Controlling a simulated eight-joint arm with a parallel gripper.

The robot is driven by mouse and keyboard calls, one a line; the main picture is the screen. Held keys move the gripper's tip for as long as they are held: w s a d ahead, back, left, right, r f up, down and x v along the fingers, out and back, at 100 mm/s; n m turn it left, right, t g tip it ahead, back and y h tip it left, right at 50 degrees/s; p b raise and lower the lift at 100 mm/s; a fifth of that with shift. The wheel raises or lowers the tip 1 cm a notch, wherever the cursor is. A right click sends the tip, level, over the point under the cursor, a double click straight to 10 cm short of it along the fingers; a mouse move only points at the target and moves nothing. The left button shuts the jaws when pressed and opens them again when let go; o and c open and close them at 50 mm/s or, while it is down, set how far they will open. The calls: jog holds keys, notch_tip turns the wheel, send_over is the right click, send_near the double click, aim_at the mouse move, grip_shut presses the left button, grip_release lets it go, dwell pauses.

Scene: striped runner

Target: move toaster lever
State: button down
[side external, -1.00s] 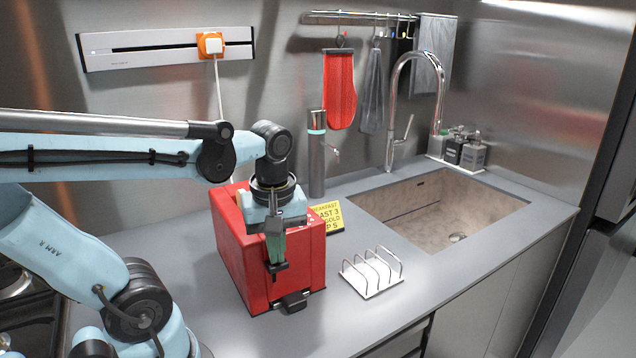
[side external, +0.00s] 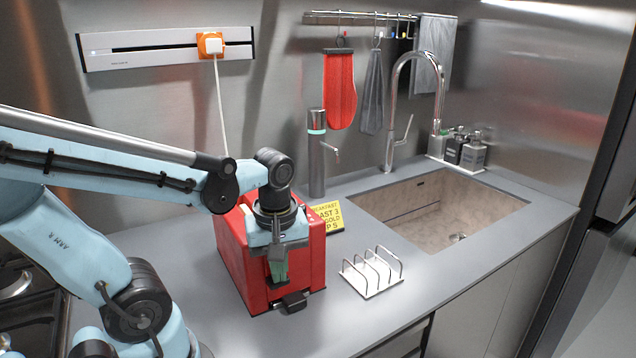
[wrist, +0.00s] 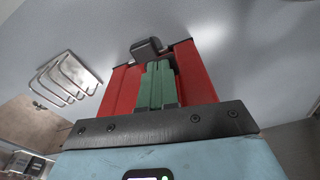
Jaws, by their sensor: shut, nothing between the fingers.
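The red toaster (side external: 310,262) stands on the counter, its front face towards the lower right.
A wire toast rack (side external: 371,273) stands right of the toaster. A yellow sign (side external: 328,216) and a grey dispenser (side external: 317,160) are behind it. The sink (side external: 440,207) is at the right. Counter is clear in front of the toaster.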

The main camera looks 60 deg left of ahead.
jog(key=shift+s+d+r, duration=0.15)
jog(key=shift+d+r, duration=0.05)
jog(key=shift+d, duration=0.45)
jog(key=shift+s+d+r, duration=0.15)
jog(key=shift+d+r, duration=0.05)
jog(key=shift+d, duration=0.4)
jog(key=shift+r, duration=0.1)
notch_tip(320, 180, up, 12)
jog(key=d, duration=0.1)
jog(key=shift+s, duration=0.15)
jog(key=shift+d, duration=0.1)
jog(key=w+d+f+m+t+h, duration=0.1)
jog(key=w+f+m+t, duration=0.6)
jog(key=m, duration=0.8)
notch_tip(320, 180, down, 2)
jog(key=shift+w+d, duration=0.35)
jog(key=shift+d, duration=0.15)
